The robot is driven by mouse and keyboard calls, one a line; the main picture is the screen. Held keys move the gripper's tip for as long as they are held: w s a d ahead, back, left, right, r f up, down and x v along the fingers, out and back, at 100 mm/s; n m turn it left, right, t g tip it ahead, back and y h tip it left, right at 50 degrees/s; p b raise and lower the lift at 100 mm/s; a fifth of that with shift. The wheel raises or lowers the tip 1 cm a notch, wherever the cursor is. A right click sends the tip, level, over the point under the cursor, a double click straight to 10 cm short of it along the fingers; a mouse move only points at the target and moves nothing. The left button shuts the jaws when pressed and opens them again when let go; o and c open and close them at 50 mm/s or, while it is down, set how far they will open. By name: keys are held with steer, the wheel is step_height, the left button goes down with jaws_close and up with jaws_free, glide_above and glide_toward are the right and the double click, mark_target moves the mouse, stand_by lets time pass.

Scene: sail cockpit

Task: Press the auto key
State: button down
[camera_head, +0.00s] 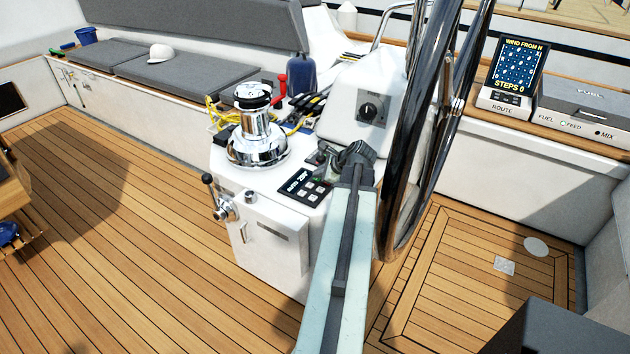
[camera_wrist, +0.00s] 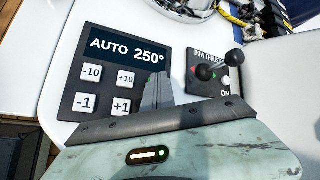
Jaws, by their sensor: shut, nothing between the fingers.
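The autopilot panel (camera_head: 305,188) is a dark keypad on the white pedestal top. In the wrist view the panel (camera_wrist: 80,58) has a display (camera_wrist: 127,49) reading "AUTO 250°". White keys marked -10 (camera_wrist: 91,72), +10 (camera_wrist: 125,77), -1 (camera_wrist: 84,103) and +1 (camera_wrist: 121,105) show below it. I see no key labelled auto; my gripper and its mount hide the panel's lower right part. My gripper (camera_wrist: 158,88) is shut and empty, its tips over the panel's right side. I cannot tell whether they touch it. In the head view my gripper (camera_head: 350,155) is just right of the panel.
A bow thruster panel (camera_wrist: 209,83) with a black joystick (camera_wrist: 219,64) is close on the right. A chrome winch (camera_head: 256,135) stands left of the keypad. The large steering wheel (camera_head: 432,110) is close on the right. A lever (camera_head: 216,195) sticks out at the pedestal's left.

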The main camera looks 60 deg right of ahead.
mark_target(319, 180)
steer(key=shift+r+p, duration=0.85)
steer(key=shift+p, duration=0.05)
step_height(319, 180, up, 5)
steer(key=p, duration=0.5)
stand_by(0.6)
